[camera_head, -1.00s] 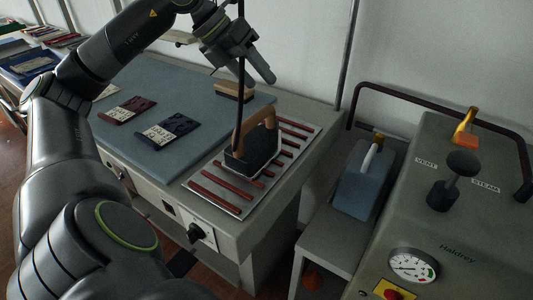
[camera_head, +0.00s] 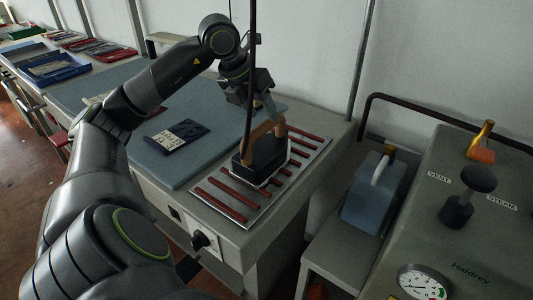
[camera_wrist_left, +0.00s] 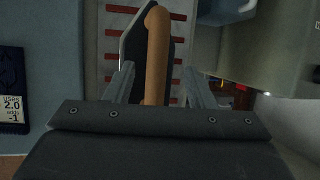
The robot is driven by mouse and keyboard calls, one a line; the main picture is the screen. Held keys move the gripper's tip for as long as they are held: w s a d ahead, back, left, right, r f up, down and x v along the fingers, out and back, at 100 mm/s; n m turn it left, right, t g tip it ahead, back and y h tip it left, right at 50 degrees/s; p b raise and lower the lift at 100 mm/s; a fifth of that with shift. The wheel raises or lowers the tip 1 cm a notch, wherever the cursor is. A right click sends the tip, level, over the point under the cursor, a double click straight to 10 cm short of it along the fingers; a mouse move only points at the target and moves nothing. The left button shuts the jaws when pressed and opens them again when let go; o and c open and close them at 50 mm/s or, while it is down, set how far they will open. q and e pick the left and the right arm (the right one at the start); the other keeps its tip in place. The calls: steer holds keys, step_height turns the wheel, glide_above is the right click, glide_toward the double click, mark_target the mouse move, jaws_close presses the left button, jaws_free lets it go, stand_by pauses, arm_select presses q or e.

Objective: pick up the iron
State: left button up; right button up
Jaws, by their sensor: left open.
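The iron (camera_head: 262,160) is dark with a tan wooden handle and stands on a metal rest with red-brown bars (camera_head: 228,199) on the table. A dark hose or cord rises beside it. My left gripper (camera_head: 262,115) is just above the iron, pointing down, with its fingers near the handle. In the left wrist view the iron's handle (camera_wrist_left: 156,55) lies between the two open fingers (camera_wrist_left: 152,88). A clear gap shows between handle and right finger; contact on the left is unclear. My right gripper is not in view.
A blue-grey pressing surface (camera_head: 155,165) holds a dark packet with a white label (camera_head: 180,134). At right, a blue container (camera_head: 374,195) stands on a low shelf beside a grey steam unit (camera_head: 445,235) with a knob and gauge. Blue and red trays lie far left.

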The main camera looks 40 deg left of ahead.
mark_target(267, 125)
arm_select(q)
steer(key=shift+s+p+x, duration=0.15)
steer(key=shift+p+x, duration=0.05)
steer(key=shift+x, duration=1.2)
steer(key=shift+s+p+x, duration=0.1)
steer(key=shift+p+x, duration=0.1)
steer(key=shift+x, duration=1.25)
steer(key=shift+a+f, duration=0.1)
steer(key=shift+c, duration=0.2)
jaws_close()
steer(key=shift+w, duration=0.1)
